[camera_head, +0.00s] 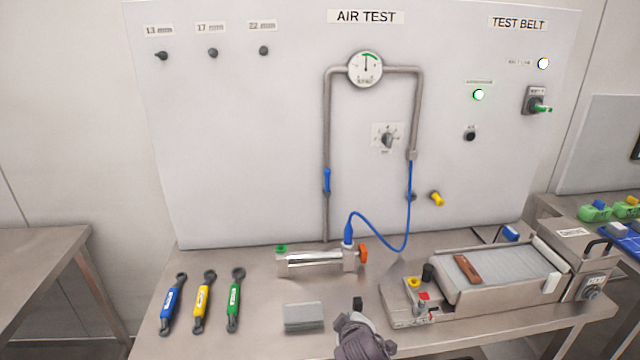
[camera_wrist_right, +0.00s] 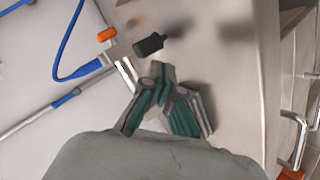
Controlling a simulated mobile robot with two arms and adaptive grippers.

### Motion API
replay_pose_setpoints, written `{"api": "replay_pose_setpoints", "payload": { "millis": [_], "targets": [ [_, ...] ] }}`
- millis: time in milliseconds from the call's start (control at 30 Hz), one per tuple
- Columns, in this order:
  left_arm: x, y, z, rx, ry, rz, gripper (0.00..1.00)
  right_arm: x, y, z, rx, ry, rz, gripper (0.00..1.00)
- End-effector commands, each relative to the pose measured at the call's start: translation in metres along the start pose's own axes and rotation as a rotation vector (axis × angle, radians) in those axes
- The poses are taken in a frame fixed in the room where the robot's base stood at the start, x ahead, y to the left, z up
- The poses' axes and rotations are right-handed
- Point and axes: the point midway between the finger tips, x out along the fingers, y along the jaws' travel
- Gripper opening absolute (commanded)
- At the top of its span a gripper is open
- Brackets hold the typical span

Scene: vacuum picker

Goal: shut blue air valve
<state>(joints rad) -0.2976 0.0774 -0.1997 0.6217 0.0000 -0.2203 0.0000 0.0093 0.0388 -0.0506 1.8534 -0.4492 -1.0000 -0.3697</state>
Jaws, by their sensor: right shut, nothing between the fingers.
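The blue air valve is a small blue lever (camera_head: 326,180) on the left vertical grey pipe of the AIR TEST panel. The lever lies in line with the pipe. It also shows in the right wrist view (camera_wrist_right: 66,97) at the left, along the pipe. My right gripper (camera_head: 357,304) is low over the table's front part, well below and to the right of the lever, and apart from it. In the right wrist view its fingers (camera_wrist_right: 162,98) are shut with nothing between them. My left gripper is not in view.
A metal cylinder (camera_head: 315,262) with an orange handle (camera_head: 363,254) and a blue hose (camera_head: 385,246) stands below the pipe. Blue, yellow and green wrenches (camera_head: 202,302) lie at the left. A belt unit (camera_head: 500,297) stands at the right. The panel face around the lever is clear.

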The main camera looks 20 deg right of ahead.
Motion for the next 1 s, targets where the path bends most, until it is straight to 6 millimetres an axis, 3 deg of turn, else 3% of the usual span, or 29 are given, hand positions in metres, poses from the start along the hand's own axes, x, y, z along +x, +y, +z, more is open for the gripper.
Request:
{"api": "replay_pose_setpoints", "payload": {
  "millis": [233, 400, 500, 667, 1000],
  "targets": [
    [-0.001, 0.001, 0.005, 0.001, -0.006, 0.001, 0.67, 0.051, 0.080, -0.110, -0.273, 0.148, 0.266, 0.00],
    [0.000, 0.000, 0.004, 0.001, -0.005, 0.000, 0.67, 0.063, 0.125, -0.187, -0.483, 0.232, 0.427, 0.00],
    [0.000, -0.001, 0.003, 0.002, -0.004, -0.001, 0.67, 0.063, 0.141, -0.217, -0.568, 0.264, 0.488, 0.00],
    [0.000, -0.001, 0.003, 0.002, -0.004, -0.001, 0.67, 0.062, 0.151, -0.241, -0.635, 0.288, 0.534, 0.00],
    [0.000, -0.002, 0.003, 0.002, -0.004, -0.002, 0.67, 0.061, 0.151, -0.243, -0.643, 0.290, 0.538, 0.00]
  ]
}}
